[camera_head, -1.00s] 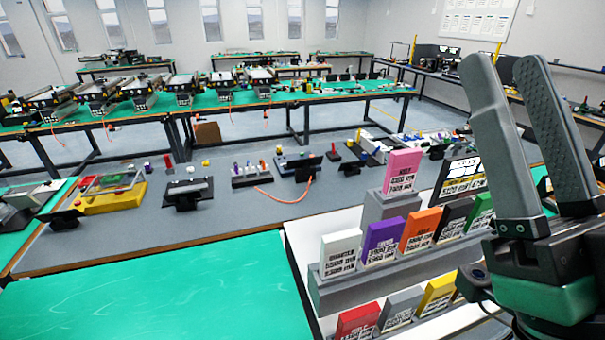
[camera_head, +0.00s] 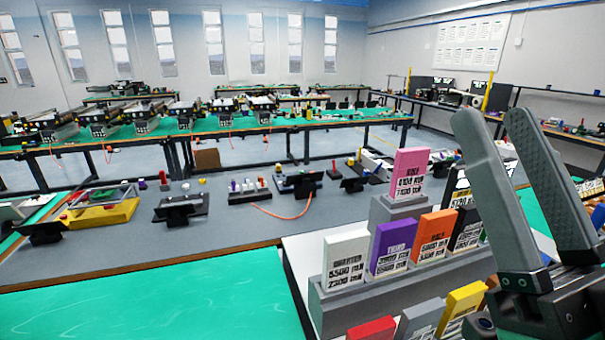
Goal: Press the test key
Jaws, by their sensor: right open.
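My right gripper (camera_head: 492,118) is at the right of the head view, its two grey fingers pointing up and apart with nothing between them. It is in front of the rack of coloured blocks. I cannot tell which part is the test key. Several small devices stand on the grey bench beyond: a yellow-based unit with a clear cover (camera_head: 100,212), a black unit (camera_head: 181,207), a row of small coloured parts (camera_head: 249,187) and a unit with an orange cable (camera_head: 299,184). The gripper is well apart from these. My left gripper is not in view.
A grey stepped rack (camera_head: 355,295) holds labelled blocks, including a pink block (camera_head: 408,174), a white block (camera_head: 346,262) and a purple block (camera_head: 390,247). A green mat (camera_head: 150,312) at the front left is bare. Conveyors stand on a far green table (camera_head: 215,135).

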